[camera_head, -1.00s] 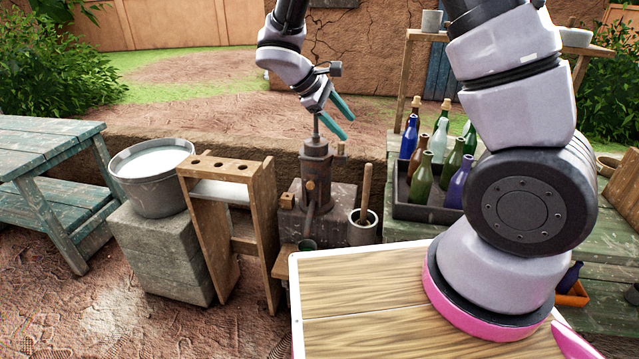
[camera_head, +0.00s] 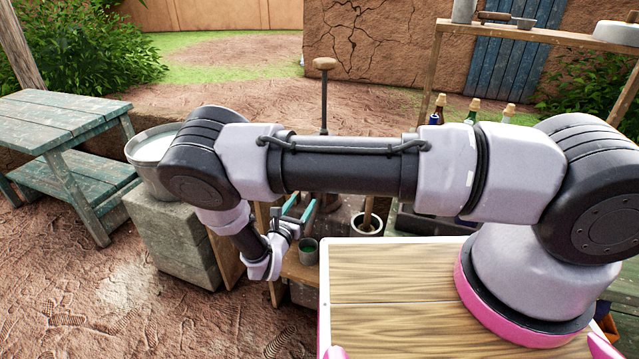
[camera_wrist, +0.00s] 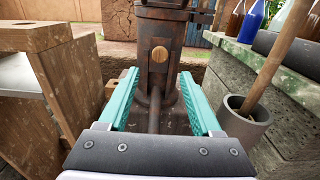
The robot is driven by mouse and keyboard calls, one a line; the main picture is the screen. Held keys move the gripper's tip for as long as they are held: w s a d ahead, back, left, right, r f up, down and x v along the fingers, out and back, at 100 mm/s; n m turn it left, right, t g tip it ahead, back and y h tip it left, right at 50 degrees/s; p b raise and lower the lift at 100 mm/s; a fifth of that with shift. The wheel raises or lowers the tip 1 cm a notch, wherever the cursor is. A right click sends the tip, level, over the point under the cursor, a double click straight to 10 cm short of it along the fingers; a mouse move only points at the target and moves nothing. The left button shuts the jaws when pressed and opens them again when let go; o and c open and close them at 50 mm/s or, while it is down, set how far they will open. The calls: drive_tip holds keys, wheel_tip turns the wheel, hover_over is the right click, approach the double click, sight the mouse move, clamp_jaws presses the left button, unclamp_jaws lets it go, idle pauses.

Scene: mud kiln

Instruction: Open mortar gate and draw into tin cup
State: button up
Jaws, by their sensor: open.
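The mortar pump is a rusty brown cylinder (camera_wrist: 172,28) with a round wooden plug (camera_wrist: 159,54) on its front and a spout pipe (camera_wrist: 154,112) below. In the head view a tall rod with a wooden handle (camera_head: 325,63) stands above it, while my arm hides most of its body.
A pot with a wooden stick (camera_head: 367,224) stands right of the pump. It also shows in the wrist view (camera_wrist: 243,122). A wooden rack (camera_wrist: 42,80) is close on the left. A bucket of pale liquid (camera_head: 150,150) sits on a stone block (camera_head: 178,243). Bottles (camera_wrist: 248,18) stand at right.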

drive_tip(key=x, duration=1)
drive_tip(key=shift+w+d+f, duration=0.1)
drive_tip(key=shift+w, duration=0.25)
drive_tip(key=shift+c, duration=0.3)
clamp_jaws()
